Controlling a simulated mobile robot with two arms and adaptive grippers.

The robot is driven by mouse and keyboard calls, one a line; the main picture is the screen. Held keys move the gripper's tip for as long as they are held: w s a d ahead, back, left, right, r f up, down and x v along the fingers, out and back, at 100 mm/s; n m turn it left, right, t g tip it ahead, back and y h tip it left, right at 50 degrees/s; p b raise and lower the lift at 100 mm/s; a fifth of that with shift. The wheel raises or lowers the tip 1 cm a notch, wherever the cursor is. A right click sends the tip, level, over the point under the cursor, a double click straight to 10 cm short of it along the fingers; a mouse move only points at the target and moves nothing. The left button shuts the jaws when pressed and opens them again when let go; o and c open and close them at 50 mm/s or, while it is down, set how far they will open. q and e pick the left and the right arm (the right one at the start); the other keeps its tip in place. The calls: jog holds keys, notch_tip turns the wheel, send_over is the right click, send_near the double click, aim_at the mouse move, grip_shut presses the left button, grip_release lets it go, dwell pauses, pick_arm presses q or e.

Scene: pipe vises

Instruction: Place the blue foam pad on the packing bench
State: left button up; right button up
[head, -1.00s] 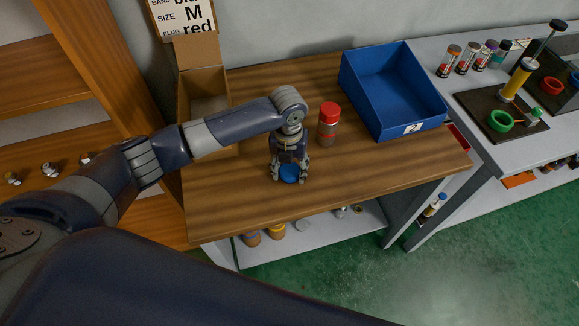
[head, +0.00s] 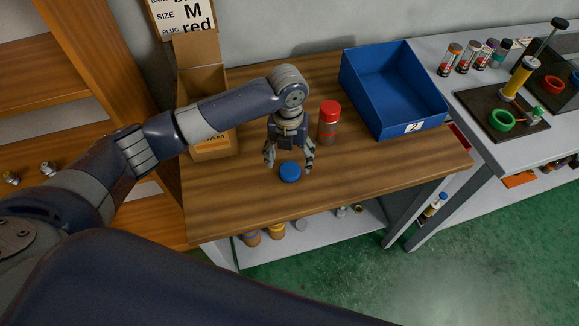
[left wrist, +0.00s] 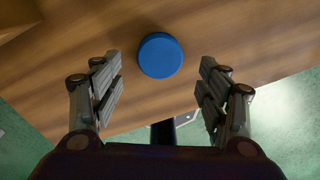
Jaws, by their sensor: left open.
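The blue foam pad (head: 290,172) is a small round disc lying flat on the wooden top of the packing bench (head: 235,204). My left gripper (head: 288,166) is open, with its fingers spread above and just behind the pad, apart from it. In the left wrist view the pad (left wrist: 160,55) lies on the wood beyond the open fingertips (left wrist: 160,75), with nothing between the fingers. My right gripper is not in view.
A red-capped bottle (head: 329,122) stands right of the gripper. A blue bin (head: 408,125) is at the back right and an open cardboard box (head: 213,148) at the back left. A grey bench (head: 470,105) with vises stands at right. The bench's front is clear.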

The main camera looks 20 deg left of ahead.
aim_at(289, 170)
pick_arm(q)
notch_tip(289, 170, up, 8)
jog(key=shift+f+b, duration=0.2)
jog(key=shift+b, duration=0.25)
